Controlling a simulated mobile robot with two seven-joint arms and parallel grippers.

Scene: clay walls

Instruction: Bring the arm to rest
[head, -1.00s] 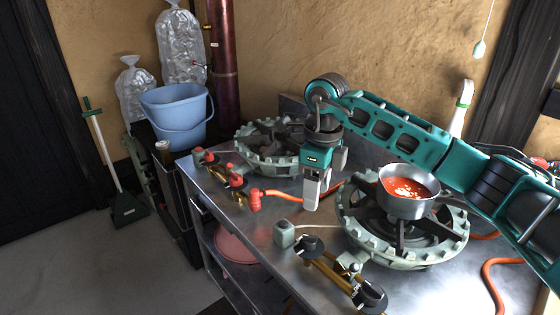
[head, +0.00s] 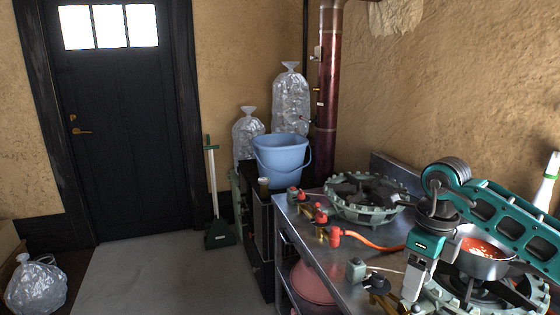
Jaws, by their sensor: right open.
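My right gripper (head: 415,280) hangs at the end of my teal right arm (head: 505,222), at the lower right of the head view. It points down over the metal counter, in front of the near burner (head: 520,292). Its jaws are open and I see nothing between them. A small metal pot (head: 484,268) with red food in it sits on the near burner, right beside the gripper and partly hidden by my arm. My left gripper is out of view.
The far burner (head: 345,210) is empty, with red valves (head: 321,217) and an orange hose (head: 370,244) in front. A blue bucket (head: 281,155) and clear bags (head: 290,100) stand behind. The grey floor (head: 165,270) before the black door (head: 120,150) is clear.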

